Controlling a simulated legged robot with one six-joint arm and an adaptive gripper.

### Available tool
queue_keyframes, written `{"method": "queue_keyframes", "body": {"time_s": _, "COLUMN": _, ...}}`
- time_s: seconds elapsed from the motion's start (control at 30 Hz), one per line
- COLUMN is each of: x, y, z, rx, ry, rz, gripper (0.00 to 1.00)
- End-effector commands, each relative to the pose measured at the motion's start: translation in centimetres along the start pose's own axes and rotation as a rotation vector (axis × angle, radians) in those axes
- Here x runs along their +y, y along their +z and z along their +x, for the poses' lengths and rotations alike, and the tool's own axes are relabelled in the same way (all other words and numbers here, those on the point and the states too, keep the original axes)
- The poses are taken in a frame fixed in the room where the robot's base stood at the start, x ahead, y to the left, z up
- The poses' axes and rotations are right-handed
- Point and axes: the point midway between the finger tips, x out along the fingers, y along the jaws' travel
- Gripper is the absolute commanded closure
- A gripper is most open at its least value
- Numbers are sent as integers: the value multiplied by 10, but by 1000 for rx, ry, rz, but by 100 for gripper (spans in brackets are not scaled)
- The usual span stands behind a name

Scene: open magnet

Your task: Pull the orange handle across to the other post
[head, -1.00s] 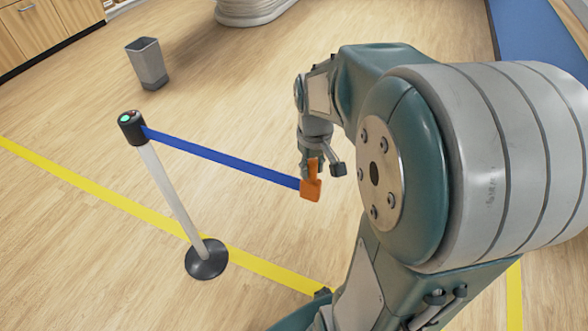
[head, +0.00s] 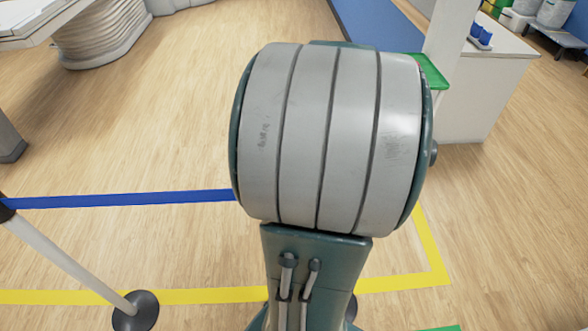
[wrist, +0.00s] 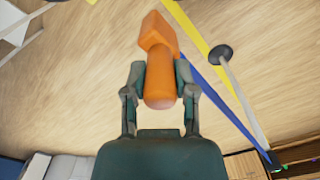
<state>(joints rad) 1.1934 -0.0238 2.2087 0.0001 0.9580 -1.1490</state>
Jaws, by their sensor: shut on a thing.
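In the wrist view my gripper (wrist: 160,78) is shut on the orange handle (wrist: 159,42), with one finger on each side of it. A blue belt (wrist: 215,90) runs from the handle to a pale post (wrist: 244,104) with a round dark base. In the head view the belt (head: 120,199) stretches nearly level from this post (head: 65,260) at the left to behind my arm. My arm hides the gripper and handle there. I cannot make out the other post clearly; a dark bit low behind my arm in the head view may be its base.
Yellow tape (head: 215,296) marks the wooden floor and turns a corner at the right. A white counter (head: 490,85) stands at the back right, near a blue mat or wall (head: 375,35). A ribbed pale base (head: 100,35) stands at the back left. Open floor lies between.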

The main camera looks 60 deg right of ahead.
Motion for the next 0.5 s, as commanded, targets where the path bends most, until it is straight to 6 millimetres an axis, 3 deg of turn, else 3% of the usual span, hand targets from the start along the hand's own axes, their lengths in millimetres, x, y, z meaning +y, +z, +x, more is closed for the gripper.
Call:
{"method": "queue_keyframes", "body": {"time_s": 0.2, "x": 21, "y": 27, "z": 1, "rx": -2, "ry": -3, "rz": 3, "gripper": 100}}
{"method": "queue_keyframes", "body": {"time_s": 0.5, "x": 30, "y": 38, "z": 1, "rx": -2, "ry": -1, "rz": 0, "gripper": 100}}
